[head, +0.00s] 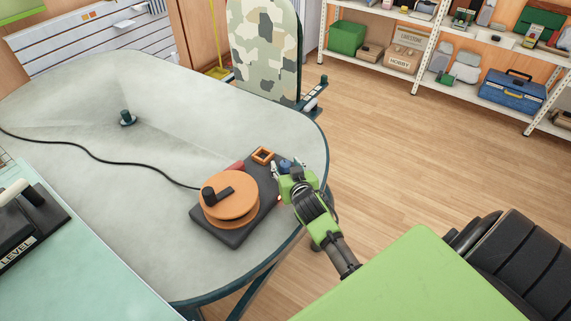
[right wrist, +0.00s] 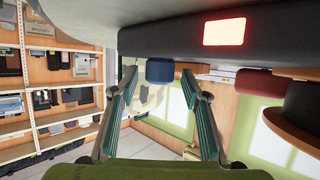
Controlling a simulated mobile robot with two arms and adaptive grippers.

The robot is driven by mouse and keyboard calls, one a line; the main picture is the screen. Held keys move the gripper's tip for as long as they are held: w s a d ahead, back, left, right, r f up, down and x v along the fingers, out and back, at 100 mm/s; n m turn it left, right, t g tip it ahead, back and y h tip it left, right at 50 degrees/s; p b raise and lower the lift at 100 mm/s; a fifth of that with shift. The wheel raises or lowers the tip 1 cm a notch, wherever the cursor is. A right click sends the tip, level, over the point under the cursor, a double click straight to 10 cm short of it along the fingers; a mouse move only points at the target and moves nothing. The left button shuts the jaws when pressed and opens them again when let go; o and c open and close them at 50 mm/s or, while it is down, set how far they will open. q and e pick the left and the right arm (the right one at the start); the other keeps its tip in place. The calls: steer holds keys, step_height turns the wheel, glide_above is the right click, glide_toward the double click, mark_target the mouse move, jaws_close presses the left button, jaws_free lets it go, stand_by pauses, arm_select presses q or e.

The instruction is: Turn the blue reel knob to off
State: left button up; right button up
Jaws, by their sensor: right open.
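The orange reel (head: 230,198) sits on a dark base plate (head: 233,238) on the grey table. The blue knob (head: 286,163) is at the far right end of that base, partly hidden by my right gripper (head: 284,170). In the right wrist view the blue knob (right wrist: 160,70) shows between the fingertips of my open right gripper (right wrist: 160,76), with a gap on each side. I cannot tell how deep the knob lies between the fingers, or its setting. My left gripper is out of view.
A square orange frame (head: 263,155) and a red part (head: 235,167) are on the base near the knob. A bright, red-edged panel (right wrist: 227,33) shows on the base. A black cable (head: 100,159) runs across the table (head: 70,100) to the reel.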

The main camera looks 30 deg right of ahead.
steer(key=shift+w+d+f, duration=0.2)
steer(key=shift+w+f, duration=0.05)
steer(key=shift+w, duration=0.35)
steer(key=shift+c, duration=0.2)
steer(key=c, duration=1.1)
